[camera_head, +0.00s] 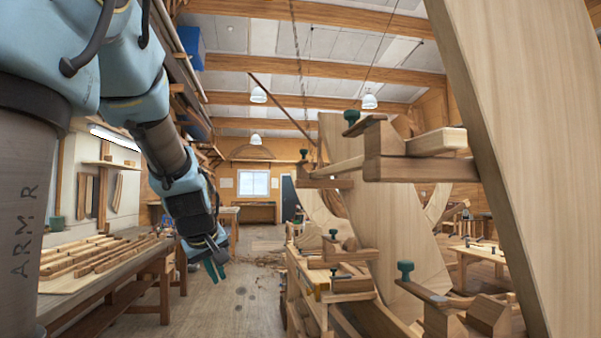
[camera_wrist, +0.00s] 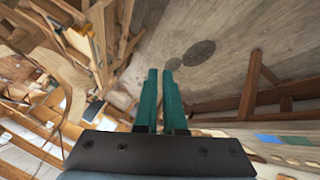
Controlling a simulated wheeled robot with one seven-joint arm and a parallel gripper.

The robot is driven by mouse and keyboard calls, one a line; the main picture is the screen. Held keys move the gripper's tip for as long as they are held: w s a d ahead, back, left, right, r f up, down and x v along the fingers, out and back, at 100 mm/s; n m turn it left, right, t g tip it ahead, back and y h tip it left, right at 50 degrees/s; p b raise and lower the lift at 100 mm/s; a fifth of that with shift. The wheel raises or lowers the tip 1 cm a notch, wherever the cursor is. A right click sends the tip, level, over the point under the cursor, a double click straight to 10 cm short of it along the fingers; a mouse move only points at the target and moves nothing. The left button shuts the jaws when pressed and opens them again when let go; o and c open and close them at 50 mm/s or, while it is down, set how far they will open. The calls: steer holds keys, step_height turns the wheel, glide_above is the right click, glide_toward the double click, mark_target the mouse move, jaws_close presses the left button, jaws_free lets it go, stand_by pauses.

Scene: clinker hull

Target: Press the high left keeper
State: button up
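Several wooden blocks with dark green knobs are fixed along the hull frame at right in the head view. A high block (camera_head: 386,140) has a green knob (camera_head: 351,117) at its left end. Another green knob (camera_head: 304,153) stands farther back to its left. Lower knobs (camera_head: 405,268) and (camera_head: 333,234) show below. I cannot tell which block is the high left keeper. My gripper (camera_head: 216,268) hangs low at left centre, pointing down, well apart from all of them. In the wrist view its teal fingers (camera_wrist: 161,72) are nearly together with nothing between them.
A workbench (camera_head: 110,268) with wooden strips runs along the left wall. A large upright plank (camera_head: 500,130) fills the near right. The floor (camera_head: 235,300) between bench and hull is mostly clear, with shavings farther back.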

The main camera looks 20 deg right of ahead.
steer(key=shift+n+t+h, duration=0.6)
steer(key=shift+n+t, duration=0.2)
steer(key=shift+t, duration=0.1)
steer(key=w+d+r, duration=0.1)
steer(key=r, duration=0.1)
steer(key=w+d+r+b, duration=0.1)
steer(key=w+d+r, duration=0.1)
steer(key=r, duration=0.1)
steer(key=shift+w+d+r+b, duration=0.15)
steer(key=shift+d+r+b, duration=0.1)
steer(key=shift+r+b, duration=0.1)
jaws_close()
steer(key=d+r+n+t+h+b, duration=0.2)
steer(key=d+r, duration=0.2)
steer(key=r, duration=0.8)
steer(key=s+d+r+n+t+h+b, duration=0.1)
steer(key=d+r+n+t+h+b, duration=0.1)
steer(key=r, duration=1.1)
steer(key=shift+d+r+n+t+h+b, duration=0.2)
steer(key=shift+d+n+t+h+b, duration=0.25)
steer(key=shift+d+t+b, duration=0.4)
steer(key=shift+d, duration=0.1)
steer(key=w+d+f+p, duration=0.1)
steer(key=w+d+p, duration=0.6)
steer(key=d, duration=0.1)
steer(key=shift+w+d, duration=0.35)
steer(key=shift+f, duration=0.1)
